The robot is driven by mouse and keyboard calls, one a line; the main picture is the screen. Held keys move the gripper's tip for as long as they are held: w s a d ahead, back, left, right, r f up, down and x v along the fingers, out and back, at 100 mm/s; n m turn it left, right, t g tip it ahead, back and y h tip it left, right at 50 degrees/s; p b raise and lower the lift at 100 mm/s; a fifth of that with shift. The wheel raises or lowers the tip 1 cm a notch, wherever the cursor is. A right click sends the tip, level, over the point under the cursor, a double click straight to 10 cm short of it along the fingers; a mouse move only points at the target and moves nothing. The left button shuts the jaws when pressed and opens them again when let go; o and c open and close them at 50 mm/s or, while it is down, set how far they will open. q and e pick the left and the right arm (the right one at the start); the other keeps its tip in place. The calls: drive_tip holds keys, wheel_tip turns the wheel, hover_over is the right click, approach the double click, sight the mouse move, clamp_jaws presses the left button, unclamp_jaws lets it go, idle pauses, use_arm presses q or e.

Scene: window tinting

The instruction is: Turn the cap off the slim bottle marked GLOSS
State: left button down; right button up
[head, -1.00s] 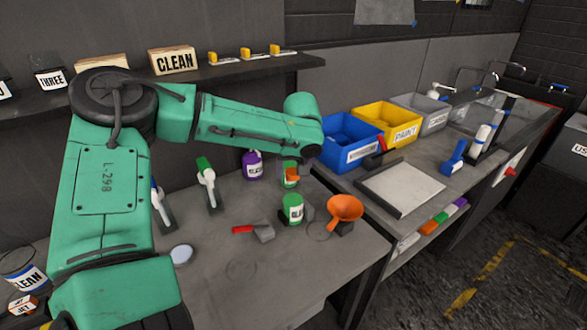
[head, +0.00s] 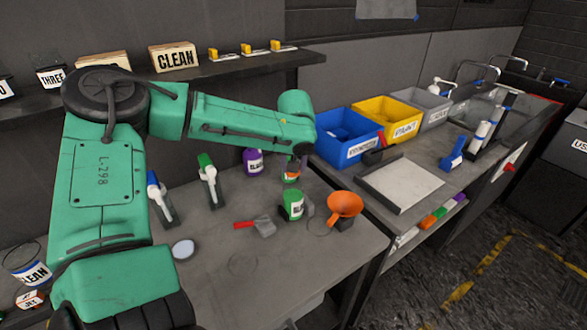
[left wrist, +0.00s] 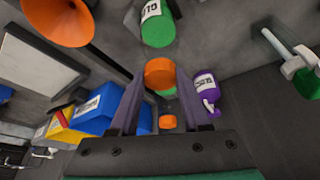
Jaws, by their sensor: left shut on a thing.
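My left gripper (left wrist: 161,74) reaches down over the back of the bench, its fingers shut on an orange cap (left wrist: 160,73). In the head view the gripper is partly hidden by its own arm. A small green and orange bottle (head: 291,178) shows just below it; its label cannot be read. In the wrist view some green shows behind the cap, but I cannot tell whether the cap sits on that bottle. A wider green bottle (head: 293,206) stands nearer the front; its label (left wrist: 150,11) partly reads "GL". My right gripper is not in view.
A purple bottle (head: 253,161) stands behind and left. An orange funnel (head: 345,205) is right of the wider green bottle. A red-handled scraper (head: 255,225) lies in front. Spray bottles stand left. Blue (head: 340,158) and yellow bins are at the right.

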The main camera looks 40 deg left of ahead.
use_arm(q)
drive_tip(key=n, duration=0.1)
drive_tip(key=n+g, duration=0.1)
drive_tip(key=shift+f+n+y+b, duration=0.4)
drive_tip(key=n+g, duration=0.1)
drive_tip(key=n, duration=0.1)
drive_tip(key=shift+w+r+n, duration=0.1)
drive_tip(key=shift+r+n, duration=0.05)
drive_tip(key=shift+n, duration=0.25)
drive_tip(key=n+g, duration=0.1)
drive_tip(key=n, duration=0.2)
drive_tip(key=n+g, duration=0.1)
drive_tip(key=n, duration=0.2)
drive_tip(key=shift+d+r+g, duration=0.1)
drive_tip(key=shift+d+g, duration=0.1)
drive_tip(key=shift+g, duration=0.1)
drive_tip(key=shift+a, duration=0.1)
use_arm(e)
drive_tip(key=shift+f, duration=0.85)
use_arm(q)
drive_tip(key=shift+c, duration=1.9)
unclamp_jaws()
drive_tip(key=shift+s+a, duration=0.1)
drive_tip(key=shift+s, duration=0.1)
